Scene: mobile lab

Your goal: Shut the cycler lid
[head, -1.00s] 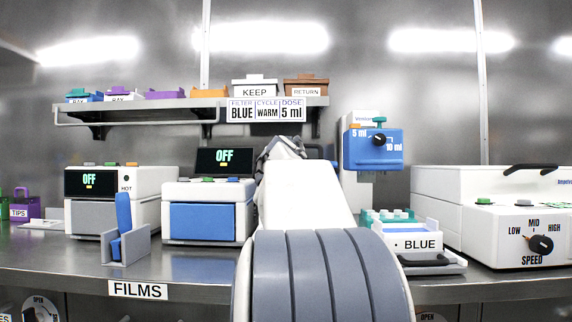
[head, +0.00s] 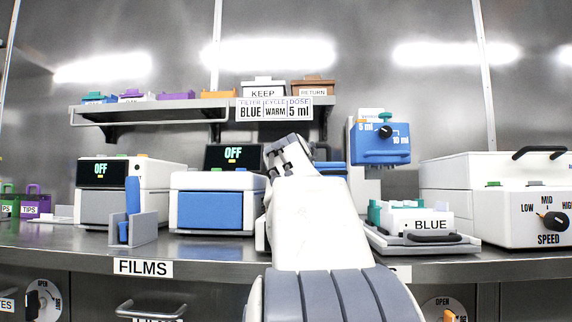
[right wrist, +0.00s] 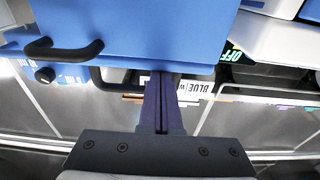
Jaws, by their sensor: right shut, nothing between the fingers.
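Only blue and dark parts (head: 330,168) of that machine show beside the arm. My left gripper is in neither view.
A white machine with a blue front (head: 210,211) stands just left of my arm, and an OFF machine (head: 128,173) further left. A tray marked BLUE (head: 431,225), a blue dispenser (head: 380,150) and a SPEED machine (head: 470,175) stand to the right. A shelf (head: 165,108) hangs above.

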